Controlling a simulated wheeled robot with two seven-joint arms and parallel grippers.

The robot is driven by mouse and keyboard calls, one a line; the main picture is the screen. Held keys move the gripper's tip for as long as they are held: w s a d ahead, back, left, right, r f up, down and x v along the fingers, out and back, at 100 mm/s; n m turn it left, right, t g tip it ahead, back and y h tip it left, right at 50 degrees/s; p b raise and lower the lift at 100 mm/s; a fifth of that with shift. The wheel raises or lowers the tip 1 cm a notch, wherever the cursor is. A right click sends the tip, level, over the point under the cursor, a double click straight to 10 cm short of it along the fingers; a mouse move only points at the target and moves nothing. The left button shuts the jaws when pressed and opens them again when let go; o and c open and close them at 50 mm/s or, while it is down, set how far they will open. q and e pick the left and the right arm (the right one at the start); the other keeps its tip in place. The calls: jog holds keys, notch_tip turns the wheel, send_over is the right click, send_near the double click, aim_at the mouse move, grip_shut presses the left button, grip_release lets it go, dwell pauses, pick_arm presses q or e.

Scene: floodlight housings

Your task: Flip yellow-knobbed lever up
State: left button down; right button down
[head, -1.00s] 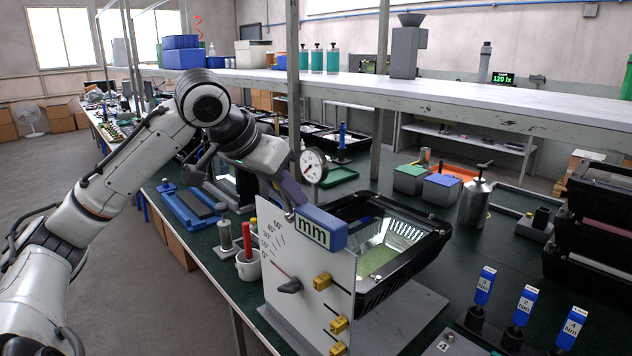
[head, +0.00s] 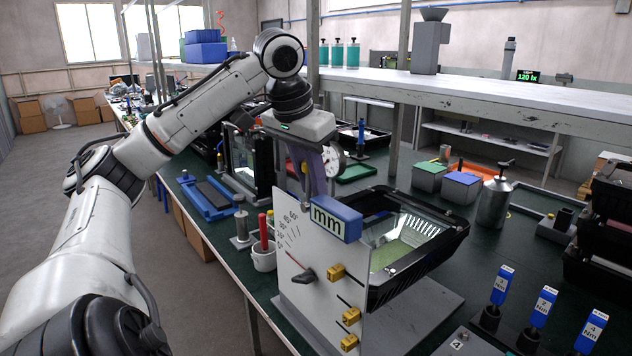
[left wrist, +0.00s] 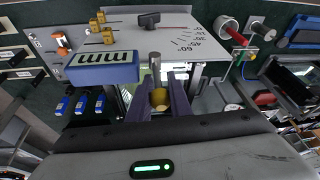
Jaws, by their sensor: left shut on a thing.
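My left gripper (head: 308,192) stands above the white scale panel (head: 315,278), its purple fingers pointing down. In the left wrist view the fingers (left wrist: 159,85) are shut around a yellow knob (left wrist: 160,97). A grey rod (left wrist: 155,62) shows between the fingertips, at the panel's top edge beside the blue "mm" block (left wrist: 101,67). In the head view the fingers mostly hide the knob, and the rod's lower end is hard to make out. A dark pointer (head: 303,276) sits on the panel face below the angle marks. My right gripper is not in view.
The blue "mm" block (head: 337,217) is close to the fingers. A black-framed floodlight housing (head: 425,235) is behind the panel. Yellow blocks (head: 336,272) stick out of the panel face. A white cup with a red-handled tool (head: 263,257) and a round dial gauge (head: 335,160) are nearby.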

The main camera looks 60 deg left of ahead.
pick_arm(q)
jog(key=c, duration=1.9)
grip_release()
jog(key=shift+s+r, duration=0.1)
jog(key=shift+r, duration=0.35)
jog(key=p+v, duration=0.1)
jog(key=v, duration=0.8)
jog(key=shift+s+d+r, duration=0.1)
